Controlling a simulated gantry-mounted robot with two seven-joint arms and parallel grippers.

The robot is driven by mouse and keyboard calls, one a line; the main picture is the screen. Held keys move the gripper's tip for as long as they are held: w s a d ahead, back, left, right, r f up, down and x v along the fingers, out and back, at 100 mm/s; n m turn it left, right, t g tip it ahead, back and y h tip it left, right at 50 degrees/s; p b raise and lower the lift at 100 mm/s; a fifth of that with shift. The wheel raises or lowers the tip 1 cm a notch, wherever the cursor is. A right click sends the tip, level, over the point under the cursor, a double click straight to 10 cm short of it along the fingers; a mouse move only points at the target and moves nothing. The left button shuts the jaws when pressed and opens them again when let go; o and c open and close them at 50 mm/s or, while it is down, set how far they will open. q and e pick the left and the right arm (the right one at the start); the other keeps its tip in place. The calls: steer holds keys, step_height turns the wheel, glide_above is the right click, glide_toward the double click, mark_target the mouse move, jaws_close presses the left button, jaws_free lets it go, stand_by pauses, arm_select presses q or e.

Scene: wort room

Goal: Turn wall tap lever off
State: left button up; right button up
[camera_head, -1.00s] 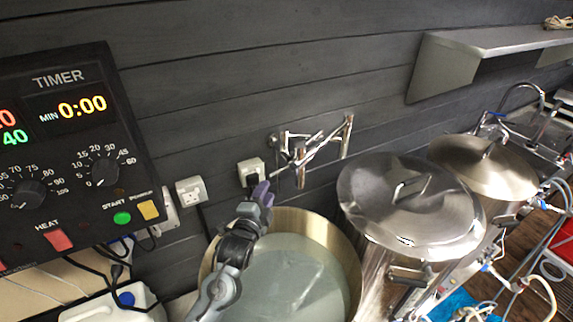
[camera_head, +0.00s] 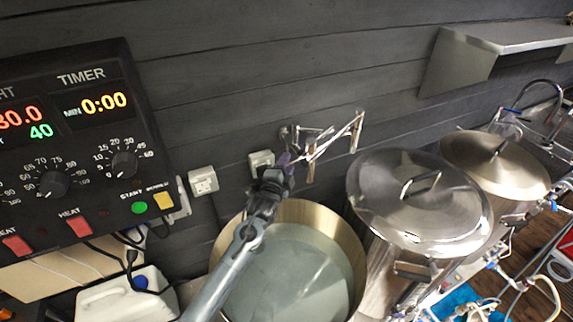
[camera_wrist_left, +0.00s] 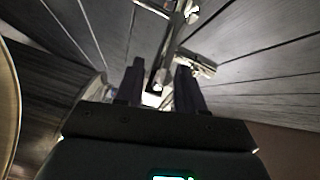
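The chrome wall tap (camera_head: 318,146) is fixed to the dark plank wall above an open pot, with its folding spout reaching out to the right. My left gripper (camera_head: 284,160) is beside the tap's left part, above the pot's back rim. In the left wrist view the tap's metal (camera_wrist_left: 172,40) runs down toward the space between my two dark fingers (camera_wrist_left: 160,88). The fingers stand apart, with a bright metal part seen between them. I cannot tell whether they touch it. The lever is hard to pick out. My right gripper is not in view.
The open pot (camera_head: 352,250) of cloudy liquid is below my left arm. Lidded steel pots (camera_head: 420,200) stand to the right. A control panel (camera_head: 75,150) is at the left, with wall sockets (camera_head: 203,181) beside it. A steel shelf (camera_head: 480,45) juts out upper right.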

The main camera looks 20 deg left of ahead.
arm_select(q)
steer(key=shift+w, duration=0.1)
jaws_close()
stand_by(0.3)
steer(key=n+t+b, duration=0.1)
steer(key=b, duration=0.2)
steer(key=f+n+b, duration=0.1)
steer(key=b, duration=0.2)
steer(key=f+n+t+b, duration=0.1)
steer(key=b, duration=0.2)
steer(key=shift+w+d+f+t+y, duration=0.2)
steer(key=shift+w+d+t+y, duration=0.1)
jaws_free()
